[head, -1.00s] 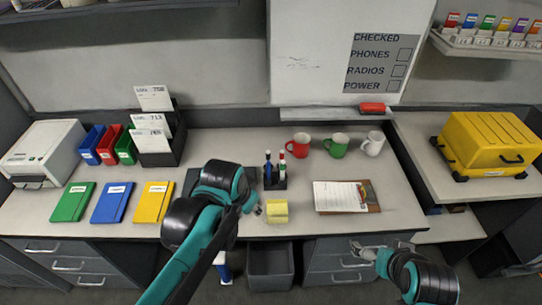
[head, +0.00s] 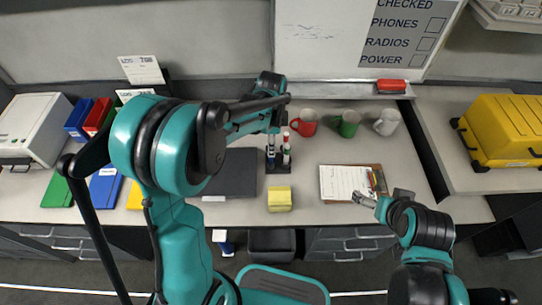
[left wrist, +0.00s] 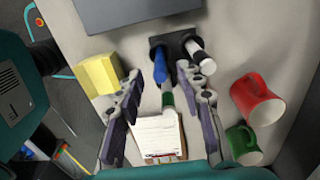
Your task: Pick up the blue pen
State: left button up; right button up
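The blue pen (left wrist: 163,66) stands in a small dark pen holder (left wrist: 170,42) with other white-bodied markers, one with a green end (left wrist: 168,98). In the head view the pen holder (head: 278,168) is on the desk and the blue pen (head: 271,151) is at its left side. My left gripper (left wrist: 170,84) is open and empty above the holder, with the pens showing between and just beyond its fingertips. My right gripper (head: 362,198) is low near the clipboard's front edge; whether its fingers are apart is too small to tell.
A yellow note block (head: 279,199) is in front of the holder, with a dark flat pad (head: 232,175) to the left. A clipboard (head: 345,184) lies to the right. Red (head: 304,122), green (head: 345,123) and white (head: 386,121) mugs stand behind it.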

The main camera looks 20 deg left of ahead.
pick_arm(q)
notch_tip(320, 180, down, 5)
jog(key=shift+a+r+b, duration=0.1)
jog(key=shift+a+b, duration=0.05)
jog(key=shift+b, duration=0.9)
jog(key=shift+c, duration=0.9)
grip_shut()
jog(key=shift+r, duration=0.15)
